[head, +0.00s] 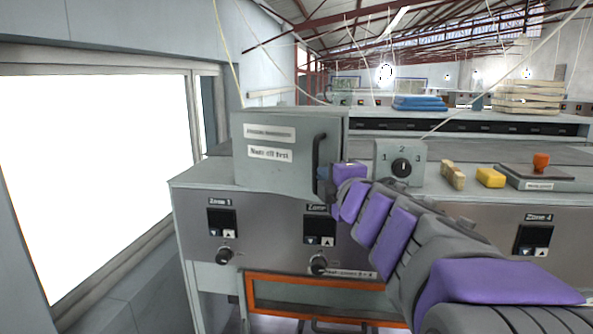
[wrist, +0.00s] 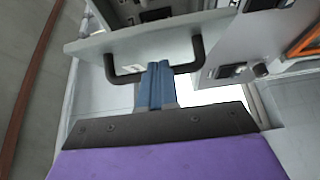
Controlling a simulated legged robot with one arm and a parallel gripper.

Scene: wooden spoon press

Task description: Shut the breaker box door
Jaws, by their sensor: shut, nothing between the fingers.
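The grey breaker box (head: 268,176) stands on the left end of the console, with two white labels on its face. Its black bar handle (head: 317,160) is at the right edge of that face. In the wrist view the door (wrist: 145,35) shows as a grey panel standing out from a recess with dark parts, so it looks open. The handle (wrist: 197,52) also shows there. My gripper (head: 326,185) is at the handle's lower end in the head view. In the wrist view its blue fingers (wrist: 156,85) are shut and empty, between the handle's posts; contact is unclear.
A rotary selector box (head: 402,152), yellow blocks (head: 490,178) and a panel with an orange knob (head: 541,162) stand on the console right of the breaker box. The console front (head: 270,240) carries knobs and displays. A bright window (head: 85,165) is at left.

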